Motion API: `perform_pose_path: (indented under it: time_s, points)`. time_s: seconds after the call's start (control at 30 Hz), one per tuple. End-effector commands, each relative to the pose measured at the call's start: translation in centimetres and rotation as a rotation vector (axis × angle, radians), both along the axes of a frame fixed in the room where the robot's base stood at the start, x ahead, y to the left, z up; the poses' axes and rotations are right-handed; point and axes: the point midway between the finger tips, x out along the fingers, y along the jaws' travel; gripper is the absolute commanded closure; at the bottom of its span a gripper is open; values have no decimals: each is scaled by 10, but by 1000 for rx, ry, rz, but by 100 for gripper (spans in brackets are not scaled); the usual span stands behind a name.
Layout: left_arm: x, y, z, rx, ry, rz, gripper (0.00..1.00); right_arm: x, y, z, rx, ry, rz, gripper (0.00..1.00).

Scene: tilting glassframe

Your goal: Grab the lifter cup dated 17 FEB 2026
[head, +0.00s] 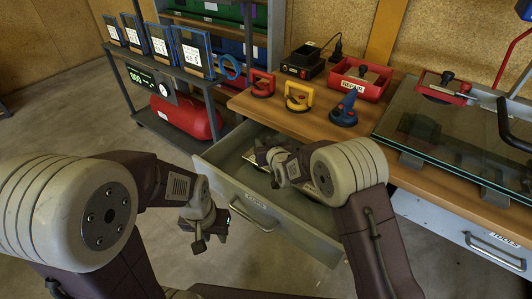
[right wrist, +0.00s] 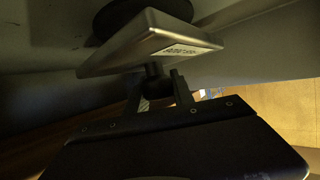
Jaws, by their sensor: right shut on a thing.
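A silver-grey lifter cup (right wrist: 145,45) with a black round pad and a white label shows close up in the right wrist view. The label's date is too small and tilted to read. My right gripper (right wrist: 158,88) is shut on its short dark stem. In the head view my right gripper reaches down into an open grey drawer (head: 222,172), and my arm hides most of what it holds. My left gripper (head: 208,238) hangs in front of the drawer, to its left, apart from it. Its jaw opening is not clear.
A red lifter (head: 262,84), a yellow lifter (head: 298,96) and a blue lifter (head: 344,110) stand on the wooden bench. A red bin (head: 358,80) is behind them, and a glass pane (head: 440,125) lies at right. A shelf cart (head: 160,72) with framed cards stands left.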

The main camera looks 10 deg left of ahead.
Motion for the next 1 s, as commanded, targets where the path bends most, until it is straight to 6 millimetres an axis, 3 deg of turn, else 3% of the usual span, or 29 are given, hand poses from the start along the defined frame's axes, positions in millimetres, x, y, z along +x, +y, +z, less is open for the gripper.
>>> perform_pose_path:
  time_s: [0.23,0.47,0.83,1.0]
  points:
    - [0,0,11,0,0,0,68,0,0,18,1,-2,0,100]
    - [0,0,17,0,0,0,68,-36,-16,15,0,1,0,100]
    - [0,0,47,0,0,0,68,-36,-16,102,5,-8,0,100]
    - [0,0,56,0,0,0,68,-36,-16,133,2,-5,0,100]
